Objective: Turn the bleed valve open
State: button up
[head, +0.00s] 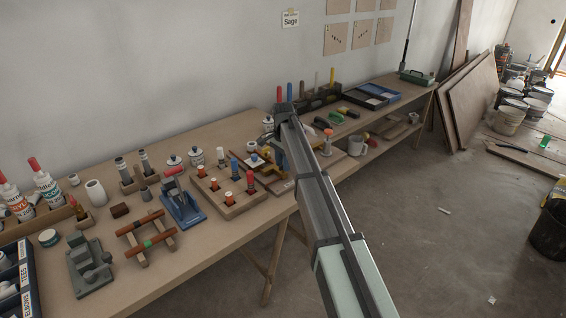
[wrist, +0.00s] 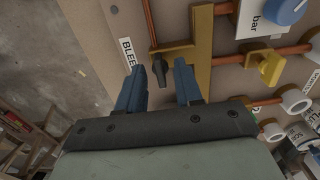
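In the wrist view the bleed valve shows as a small black handle (wrist: 159,70) at the end of a brass fitting (wrist: 202,50), beside a white label (wrist: 128,54) whose visible letters read "BLEE". The handle points toward my gripper. My gripper (wrist: 158,82) has two blue fingers, open, one on each side of the handle in the picture, with a gap on both sides. Its depth relative to the handle is hard to judge. In the head view my arm hides most of the valve board (head: 283,186), and the black handle cannot be made out there.
A yellow valve handle (wrist: 270,66), a blue knob (wrist: 286,10) and copper pipes lie right of the bleed valve. On the bench, a wooden block with pegs (head: 232,206) and a blue clamp-like tool (head: 182,208) stand left of the board.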

grip_shut()
jog(key=shift+n, duration=0.3)
dwell(0.3)
jog(key=n, duration=1.3)
jog(key=shift+n, duration=2.1)
